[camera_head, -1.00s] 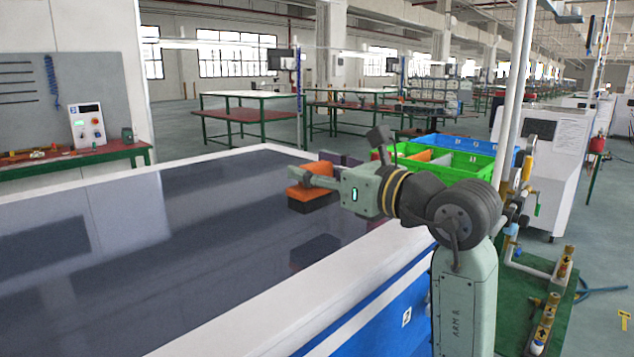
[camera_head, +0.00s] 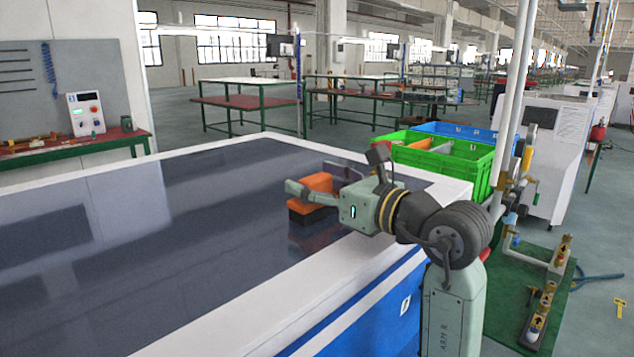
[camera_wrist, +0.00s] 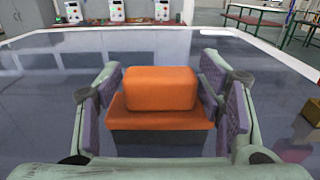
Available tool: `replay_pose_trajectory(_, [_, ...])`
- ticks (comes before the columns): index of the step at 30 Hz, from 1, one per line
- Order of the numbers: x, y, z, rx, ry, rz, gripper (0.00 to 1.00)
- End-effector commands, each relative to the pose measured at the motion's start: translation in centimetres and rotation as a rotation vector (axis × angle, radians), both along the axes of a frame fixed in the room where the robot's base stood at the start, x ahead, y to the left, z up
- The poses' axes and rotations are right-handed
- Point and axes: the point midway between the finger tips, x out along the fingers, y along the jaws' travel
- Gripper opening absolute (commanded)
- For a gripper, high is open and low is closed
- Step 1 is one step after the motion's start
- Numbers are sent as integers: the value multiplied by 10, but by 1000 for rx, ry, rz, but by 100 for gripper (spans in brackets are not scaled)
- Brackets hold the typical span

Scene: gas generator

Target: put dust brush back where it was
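The dust brush (camera_head: 319,184) has an orange body and a dark base. In the head view it is at the far right part of the glossy dark table top (camera_head: 150,240), with its reflection close under it. I cannot tell whether the base touches the surface. My gripper (camera_head: 318,192) reaches in from the right, with one pale green finger across the near side of the brush. In the wrist view the brush (camera_wrist: 158,92) sits upright between the purple pads of my gripper (camera_wrist: 160,95). The pads appear to close on its sides.
Green crates (camera_head: 440,158) stand beyond the table's far right edge, with a blue crate (camera_head: 460,130) behind. The white table rim (camera_head: 290,290) runs along the near side. A brown object (camera_wrist: 311,112) shows at the right in the wrist view. The table's left and middle are clear.

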Motion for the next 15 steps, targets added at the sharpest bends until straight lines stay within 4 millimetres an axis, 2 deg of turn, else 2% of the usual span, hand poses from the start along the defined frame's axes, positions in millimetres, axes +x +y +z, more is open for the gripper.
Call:
replay_pose_trajectory(10, [0, 0, 1, 0, 0, 0, 69])
replay_pose_trajectory(13, [0, 0, 6, 0, 0, 1, 69])
replay_pose_trajectory(15, [-6, -7, 1, -1, -2, -3, 69])
